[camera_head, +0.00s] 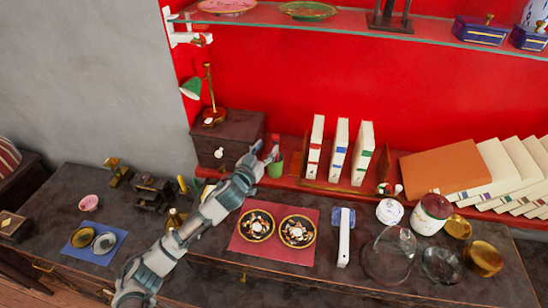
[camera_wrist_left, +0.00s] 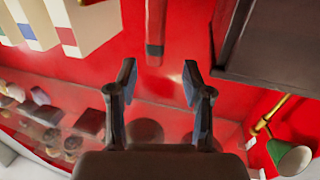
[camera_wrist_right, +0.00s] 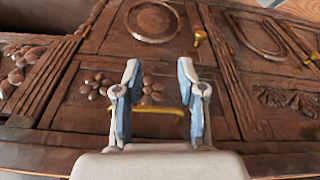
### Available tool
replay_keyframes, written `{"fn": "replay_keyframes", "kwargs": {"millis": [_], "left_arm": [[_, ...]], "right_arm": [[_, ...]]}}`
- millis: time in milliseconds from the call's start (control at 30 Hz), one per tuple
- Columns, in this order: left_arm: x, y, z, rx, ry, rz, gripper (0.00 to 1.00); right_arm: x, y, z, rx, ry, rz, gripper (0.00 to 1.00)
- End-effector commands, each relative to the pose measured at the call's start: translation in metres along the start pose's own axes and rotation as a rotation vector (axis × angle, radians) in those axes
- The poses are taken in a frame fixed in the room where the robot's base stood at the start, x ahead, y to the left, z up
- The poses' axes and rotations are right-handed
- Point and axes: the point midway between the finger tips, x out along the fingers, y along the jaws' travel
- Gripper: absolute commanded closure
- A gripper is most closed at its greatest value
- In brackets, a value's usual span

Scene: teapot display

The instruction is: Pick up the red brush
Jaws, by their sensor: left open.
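My left gripper (camera_head: 262,157) is open at the back of the table, right by the green cup (camera_head: 275,169). In the left wrist view its two fingers (camera_wrist_left: 158,83) are apart with nothing between them. A red stick with a dark end, which looks like the red brush (camera_wrist_left: 155,28), is beyond the fingertips, in line with the gap. In the head view the brush (camera_head: 273,148) is small and partly hidden by the gripper. My right gripper (camera_wrist_right: 159,75) is open and empty, facing a carved wooden cabinet front; it is not in the head view.
A dark box (camera_head: 228,135) with a green lamp (camera_head: 192,88) stands left of the gripper. White books (camera_head: 340,150) stand to the right. Two dark bowls sit on a red mat (camera_head: 285,258) in front. A glass shelf (camera_head: 350,27) runs above.

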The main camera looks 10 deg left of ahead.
Motion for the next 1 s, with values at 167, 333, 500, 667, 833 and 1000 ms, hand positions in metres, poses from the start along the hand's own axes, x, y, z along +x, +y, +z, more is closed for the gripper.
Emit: {"fn": "replay_keyframes", "kwargs": {"millis": [167, 333, 500, 667, 833, 1000], "left_arm": [[0.013, 0.002, 0.000, 0.002, 0.001, 0.001, 0.50], [0.038, -0.001, 0.009, 0.002, -0.001, -0.001, 0.50], [0.058, -0.002, 0.008, 0.000, 0.000, 0.000, 0.50], [0.060, -0.002, 0.007, 0.001, 0.001, 0.001, 0.50], [0.060, -0.001, 0.007, 0.001, 0.001, 0.001, 0.65], [0.060, -0.001, 0.007, 0.001, 0.000, 0.001, 1.00]], "right_arm": [[-0.005, 0.001, 0.001, 0.000, 0.002, -0.001, 0.60], [-0.022, 0.001, 0.001, 0.001, 0.005, 0.000, 0.60], [-0.034, 0.001, 0.002, 0.002, 0.008, 0.002, 0.60], [-0.037, 0.001, 0.002, 0.002, 0.009, 0.002, 0.60], [-0.036, 0.001, 0.001, 0.002, 0.006, 0.001, 0.60], [-0.036, 0.001, 0.001, 0.002, 0.005, 0.002, 0.60]]}}
